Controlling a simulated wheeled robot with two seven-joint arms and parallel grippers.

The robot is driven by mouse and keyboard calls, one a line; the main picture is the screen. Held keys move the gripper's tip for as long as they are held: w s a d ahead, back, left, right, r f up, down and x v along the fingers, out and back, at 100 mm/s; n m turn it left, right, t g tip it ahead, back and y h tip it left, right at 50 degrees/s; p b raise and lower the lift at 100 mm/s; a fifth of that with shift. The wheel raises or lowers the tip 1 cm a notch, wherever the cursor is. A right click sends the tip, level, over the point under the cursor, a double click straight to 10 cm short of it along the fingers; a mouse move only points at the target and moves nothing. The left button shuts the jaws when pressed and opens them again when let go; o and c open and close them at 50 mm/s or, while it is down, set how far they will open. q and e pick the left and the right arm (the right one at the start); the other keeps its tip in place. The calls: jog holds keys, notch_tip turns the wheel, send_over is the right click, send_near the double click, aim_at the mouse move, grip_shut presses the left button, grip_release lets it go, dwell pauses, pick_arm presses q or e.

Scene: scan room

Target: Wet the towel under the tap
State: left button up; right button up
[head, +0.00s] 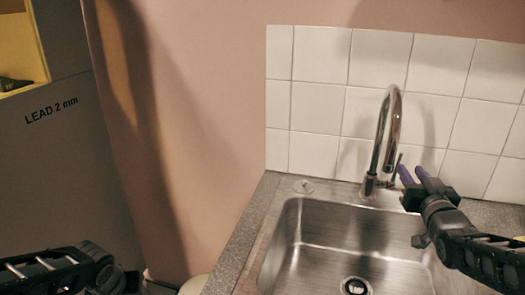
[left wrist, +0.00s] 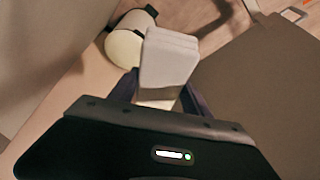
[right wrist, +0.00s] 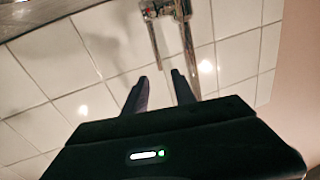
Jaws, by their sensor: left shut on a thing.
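The white towel (left wrist: 168,62), a folded block, is held between the fingers of my left gripper (left wrist: 160,88) in the left wrist view. In the head view only my left arm shows at the bottom left; its gripper and the towel are out of sight. The chrome tap (head: 390,115) stands behind the steel sink (head: 312,235), its spout curving over the basin. No water shows. My right gripper (head: 413,175) is just right of the tap's base, close to its side lever. In the right wrist view my right gripper (right wrist: 160,77) is open and empty, pointing toward the tap (right wrist: 183,45).
White wall tiles (head: 316,53) rise behind the sink. A grey counter edge (head: 242,230) borders it on the left. A grey lead-marked cabinet (head: 50,160) stands at far left. A white rounded bin-like object (left wrist: 124,48) is on the floor beyond the towel.

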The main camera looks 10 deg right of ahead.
aim_at(399, 158)
pick_arm(q)
jog(key=shift+f, duration=0.5)
pick_arm(e)
jog(key=shift+f, duration=0.5)
jog(key=shift+r, duration=0.1)
pick_arm(q)
jog(key=shift+r, duration=0.1)
